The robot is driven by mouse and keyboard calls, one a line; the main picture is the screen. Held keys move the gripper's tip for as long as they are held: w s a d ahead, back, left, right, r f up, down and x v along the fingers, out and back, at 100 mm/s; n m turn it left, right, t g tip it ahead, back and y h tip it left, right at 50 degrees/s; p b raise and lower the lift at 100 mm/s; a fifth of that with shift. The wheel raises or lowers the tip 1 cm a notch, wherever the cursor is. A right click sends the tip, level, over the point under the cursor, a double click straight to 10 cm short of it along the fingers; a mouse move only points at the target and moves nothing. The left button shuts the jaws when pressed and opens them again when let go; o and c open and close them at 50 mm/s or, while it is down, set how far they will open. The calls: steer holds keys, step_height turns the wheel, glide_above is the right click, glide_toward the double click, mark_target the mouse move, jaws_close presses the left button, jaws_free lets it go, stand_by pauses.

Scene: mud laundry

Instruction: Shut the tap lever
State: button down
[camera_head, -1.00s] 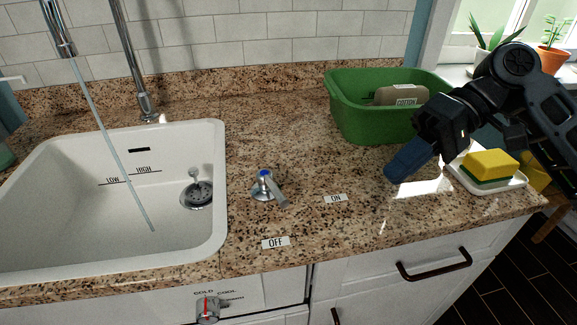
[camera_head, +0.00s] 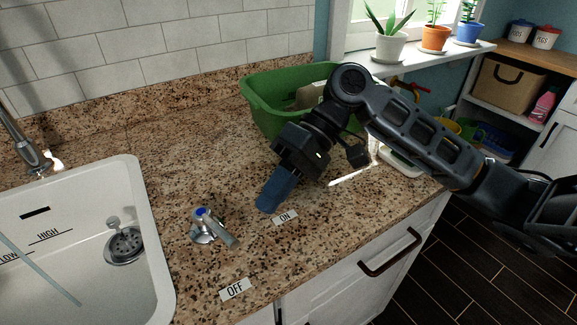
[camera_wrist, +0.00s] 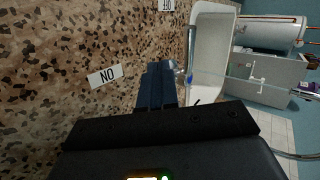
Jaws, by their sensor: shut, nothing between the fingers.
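The tap lever (camera_head: 222,231) is a chrome handle on a round base with a blue-dotted cap, right of the sink. It points toward the front right, between the ON label (camera_head: 285,217) and the OFF label (camera_head: 235,289). A thin stream of water (camera_head: 45,275) runs into the sink. My gripper (camera_head: 267,204) has blue fingers, shut and empty, pointing down just behind the ON label, right of the lever and apart from it. In the wrist view the shut fingers (camera_wrist: 155,82) partly hide the tap, and a bit of chrome shows beside them.
The white sink (camera_head: 150,235) lies to the left. A green tub (camera_head: 262,105) stands behind my gripper. A white dish (camera_head: 400,162) sits to the right, partly hidden by my arm. The granite counter (camera_head: 160,150) is clear around the lever.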

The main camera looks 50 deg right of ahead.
mark_target(217, 231)
steer(key=shift+w+a+f+p, duration=0.15)
steer(key=shift+a+p, duration=0.15)
steer(key=shift+a, duration=1)
steer(key=shift+w+a+p, duration=0.1)
steer(key=shift+a+p, duration=0.15)
steer(key=shift+a, duration=1.05)
steer(key=shift+s+a+m+t+b, duration=0.2)
steer(key=shift+a+m+t+b, duration=0.15)
steer(key=shift+m+t, duration=0.2)
steer(key=shift+s+a+m+b, duration=0.15)
steer(key=shift+a+m+b, duration=0.15)
steer(key=shift+a, duration=0.3)
steer(key=shift+d, duration=0.1)
